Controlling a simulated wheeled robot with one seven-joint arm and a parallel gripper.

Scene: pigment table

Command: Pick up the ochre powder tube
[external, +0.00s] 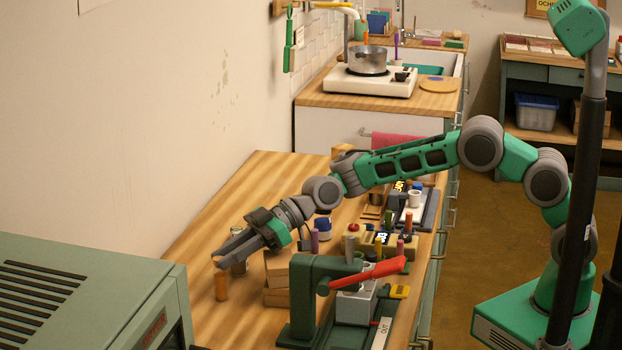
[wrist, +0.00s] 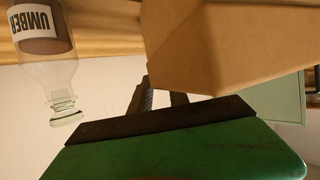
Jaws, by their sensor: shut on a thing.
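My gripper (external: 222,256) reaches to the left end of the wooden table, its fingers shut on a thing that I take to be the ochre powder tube. An orange-brown cylinder (external: 221,287), which looks like that tube, is upright just below the fingertips. I cannot tell whether it touches the table. In the wrist view a cardboard box hides the fingertips and what they hold. A clear glass bottle labelled UMBER (wrist: 40,40) shows at the left of the wrist view, apart from the fingers.
Stacked cardboard boxes (external: 279,271) stand right of my gripper; the upper one looms close in the wrist view (wrist: 225,45). A green press (external: 305,300) with a red lever (external: 368,273) stands nearer the camera.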

